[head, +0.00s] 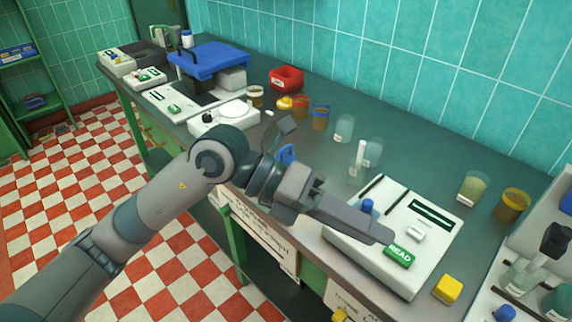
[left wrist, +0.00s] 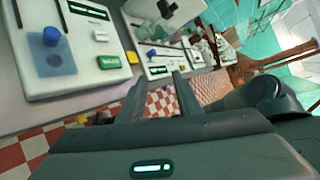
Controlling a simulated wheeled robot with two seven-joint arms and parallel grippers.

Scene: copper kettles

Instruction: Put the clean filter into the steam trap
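I cannot make out a clean filter or a steam trap in either view. My left gripper (head: 365,222) reaches over the bench, above the front of a white device (head: 345,240) with a green READ button (head: 398,256). In the left wrist view its two fingers (left wrist: 160,88) stand apart with nothing between them, and checkered floor shows behind the gap. The device also shows in the left wrist view (left wrist: 85,85), with a blue-topped piece (left wrist: 51,37) on it. My right gripper is not in view.
Cups and jars, among them an orange-brown jar (head: 514,205) and a pale one (head: 472,188), stand on the dark bench (head: 430,160). A yellow block (head: 448,289) is at the front right. A blue tray (head: 208,60) and red bin (head: 287,78) are further back.

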